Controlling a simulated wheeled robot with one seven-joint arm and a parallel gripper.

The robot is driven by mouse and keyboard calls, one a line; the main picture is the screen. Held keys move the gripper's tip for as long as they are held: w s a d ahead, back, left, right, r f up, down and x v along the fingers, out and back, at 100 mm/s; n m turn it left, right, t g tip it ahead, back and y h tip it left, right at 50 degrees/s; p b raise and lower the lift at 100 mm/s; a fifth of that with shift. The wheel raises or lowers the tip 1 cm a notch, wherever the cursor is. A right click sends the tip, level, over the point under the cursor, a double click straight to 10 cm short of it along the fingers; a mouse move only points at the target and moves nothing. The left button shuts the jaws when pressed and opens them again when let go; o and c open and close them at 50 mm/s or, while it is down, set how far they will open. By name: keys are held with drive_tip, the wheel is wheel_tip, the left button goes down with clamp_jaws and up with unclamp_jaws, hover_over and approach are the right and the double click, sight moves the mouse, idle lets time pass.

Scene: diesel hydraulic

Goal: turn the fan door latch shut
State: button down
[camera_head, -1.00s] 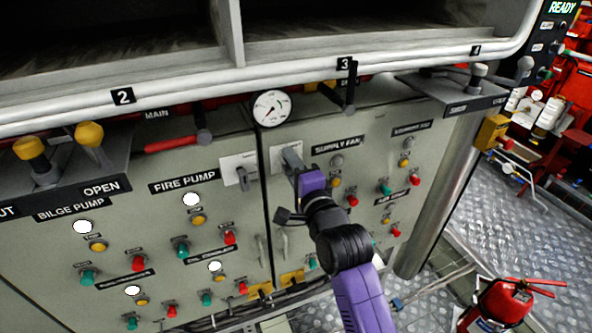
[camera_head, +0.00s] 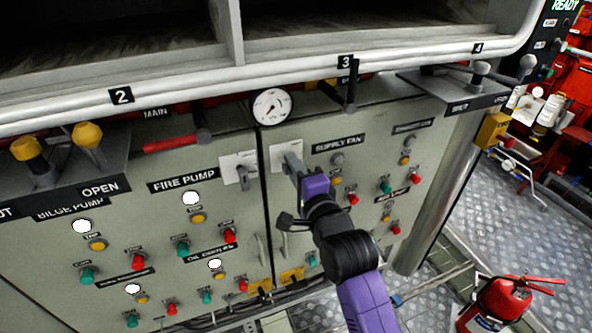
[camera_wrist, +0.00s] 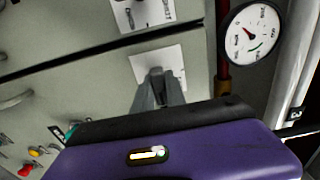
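The fan door latch sits on a white plate (camera_head: 278,155) at the upper left corner of the supply fan door (camera_head: 325,215); the plate also shows in the wrist view (camera_wrist: 176,58). My gripper (camera_head: 291,158) reaches this plate from the lower right. In the wrist view, its grey fingers (camera_wrist: 157,74) are close together in front of the plate, closed around the latch handle. The fingers hide most of the latch, so its exact angle is hard to tell.
A similar latch (camera_head: 242,174) is on the fire pump door to the left. A pressure gauge (camera_head: 271,107) sits just above. Black lever 3 (camera_head: 350,92) hangs above right. A door handle (camera_head: 283,244) and several buttons lie below. A red extinguisher (camera_head: 500,302) stands at lower right.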

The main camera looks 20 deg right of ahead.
drive_tip(key=c, duration=1.5)
unclamp_jaws()
drive_tip(key=shift+w, duration=0.1)
